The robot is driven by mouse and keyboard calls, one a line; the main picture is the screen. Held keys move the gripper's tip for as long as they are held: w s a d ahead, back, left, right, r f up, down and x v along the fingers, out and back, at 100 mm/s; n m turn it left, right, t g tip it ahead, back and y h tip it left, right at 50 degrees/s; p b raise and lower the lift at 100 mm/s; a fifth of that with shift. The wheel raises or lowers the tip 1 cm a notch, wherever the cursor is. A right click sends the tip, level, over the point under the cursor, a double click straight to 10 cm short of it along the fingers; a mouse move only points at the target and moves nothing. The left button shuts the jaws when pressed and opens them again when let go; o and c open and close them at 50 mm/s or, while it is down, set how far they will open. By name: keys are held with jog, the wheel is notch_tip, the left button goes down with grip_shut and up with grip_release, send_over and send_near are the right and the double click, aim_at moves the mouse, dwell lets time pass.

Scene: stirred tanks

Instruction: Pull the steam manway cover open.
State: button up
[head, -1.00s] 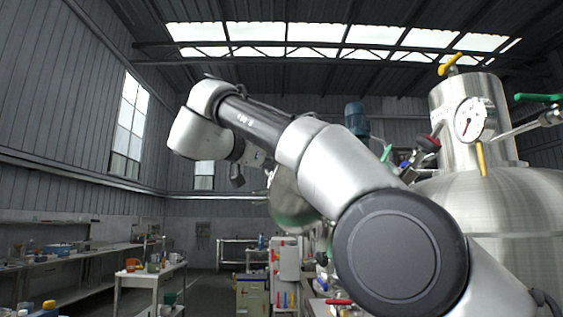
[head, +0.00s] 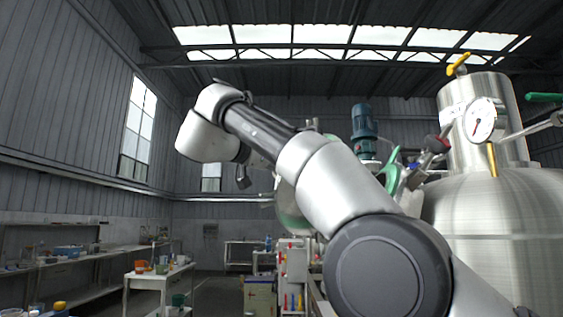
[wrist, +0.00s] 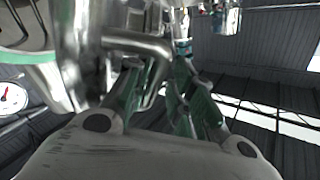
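The manway cover (head: 288,207) is a round metal disc with a green rim, partly hidden behind my arm in the head view. In the wrist view, a round metal part with a green edge (wrist: 24,28), likely the cover, fills the upper left. In the head view my gripper (head: 243,178) is small and dark, left of the cover.
A large steel tank with a pressure gauge (head: 480,119) and a yellow-handled valve (head: 457,65) stands close on the right. A blue-green motor (head: 364,122) rises behind my arm. A white table (head: 160,280) and benches stand at left. Open floor shows between them.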

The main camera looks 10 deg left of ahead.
jog(key=v, duration=0.7)
jog(key=shift+s+a, duration=0.2)
jog(key=shift+s+d, duration=0.1)
dwell(0.3)
